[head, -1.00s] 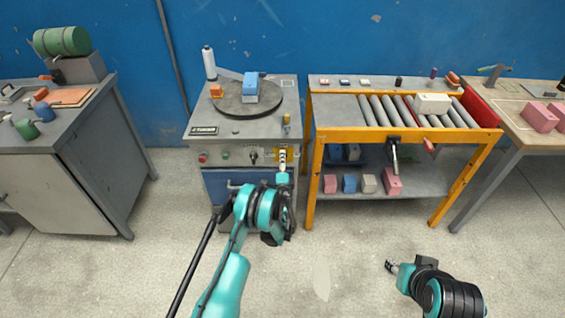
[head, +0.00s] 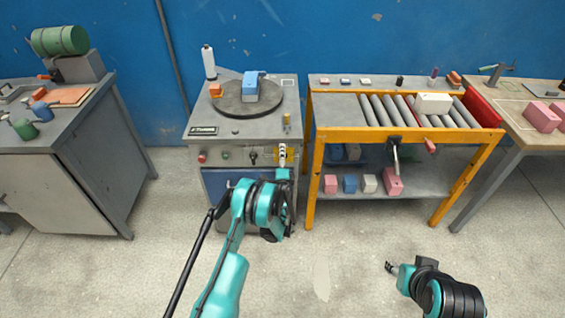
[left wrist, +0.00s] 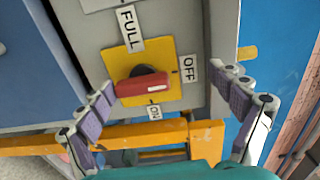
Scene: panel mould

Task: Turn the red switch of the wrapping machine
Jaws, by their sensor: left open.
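The red switch (left wrist: 142,86) sits on a yellow plate (left wrist: 122,62) on the grey front of the wrapping machine (head: 228,140). Labels FULL, OFF and ON surround it in the left wrist view. The switch's bar lies nearly crosswise in that view, its right end close to the OFF label (left wrist: 188,68). My left gripper (left wrist: 163,80) is open, with one finger on each side of the switch, apart from it. In the head view my left gripper (head: 283,156) covers the switch at the machine's right front. My right gripper (head: 390,267) hangs low over the floor; its opening is too small to judge.
An orange roller conveyor (head: 350,134) stands close on the right. A grey workbench (head: 92,120) is at left. The floor in front is clear.

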